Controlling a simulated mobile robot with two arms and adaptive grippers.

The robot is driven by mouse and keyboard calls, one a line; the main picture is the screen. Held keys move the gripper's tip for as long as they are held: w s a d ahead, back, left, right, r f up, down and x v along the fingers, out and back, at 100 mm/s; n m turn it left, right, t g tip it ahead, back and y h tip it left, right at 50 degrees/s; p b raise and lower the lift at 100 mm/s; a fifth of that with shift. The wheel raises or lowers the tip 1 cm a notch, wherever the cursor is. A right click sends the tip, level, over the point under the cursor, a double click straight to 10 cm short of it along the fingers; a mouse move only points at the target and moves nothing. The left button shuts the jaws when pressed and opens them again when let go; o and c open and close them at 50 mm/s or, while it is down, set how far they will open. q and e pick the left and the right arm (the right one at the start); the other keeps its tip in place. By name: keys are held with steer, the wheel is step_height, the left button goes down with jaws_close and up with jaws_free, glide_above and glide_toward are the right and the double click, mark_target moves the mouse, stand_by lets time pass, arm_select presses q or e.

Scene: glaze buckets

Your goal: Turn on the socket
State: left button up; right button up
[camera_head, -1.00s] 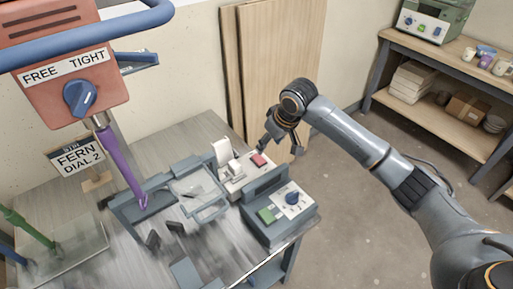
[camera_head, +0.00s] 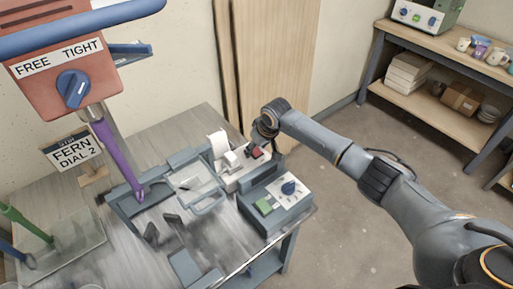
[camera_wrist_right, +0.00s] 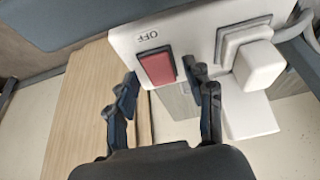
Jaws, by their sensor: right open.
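The socket is a white panel (camera_head: 232,179) at the back right of the grey table. It carries a red rocker switch (camera_head: 255,152) and a white plug (camera_head: 231,159). In the right wrist view the red switch (camera_wrist_right: 157,68) has the word OFF printed beside it, and the white plug (camera_wrist_right: 258,65) sits to its right. My right gripper (camera_head: 265,140) is over the switch end of the panel. In its wrist view the gripper (camera_wrist_right: 162,78) is open and empty, with its fingertips on either side of the switch. I cannot tell whether they touch the panel. My left gripper is not in view.
A grey box with a green button (camera_head: 264,206) and a blue dial (camera_head: 289,188) stands in front of the socket. A red FREE/TIGHT dial unit (camera_head: 66,75) hangs at upper left. Wooden boards (camera_head: 265,60) lean on the wall behind. A shelf (camera_head: 440,105) stands at right.

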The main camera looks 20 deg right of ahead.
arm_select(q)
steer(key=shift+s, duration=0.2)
arm_select(e)
steer(key=shift+f, duration=0.1)
steer(key=shift+c, duration=0.4)
jaws_close()
steer(key=shift+w+a+g, duration=0.1)
steer(key=shift+w+g, duration=0.15)
steer(key=shift+g, duration=0.25)
steer(key=shift+w+g+h+b, duration=0.2)
steer(key=shift+g+h+b, duration=0.2)
steer(key=shift+g, duration=0.2)
steer(key=shift+w+f+g+b, duration=0.15)
steer(key=shift+g+b, duration=0.25)
steer(key=shift+b, duration=0.65)
steer(key=shift+a+r+g+h+b, duration=0.1)
steer(key=shift+r+g+h+b, duration=0.1)
steer(key=shift+g+h+b, duration=0.25)
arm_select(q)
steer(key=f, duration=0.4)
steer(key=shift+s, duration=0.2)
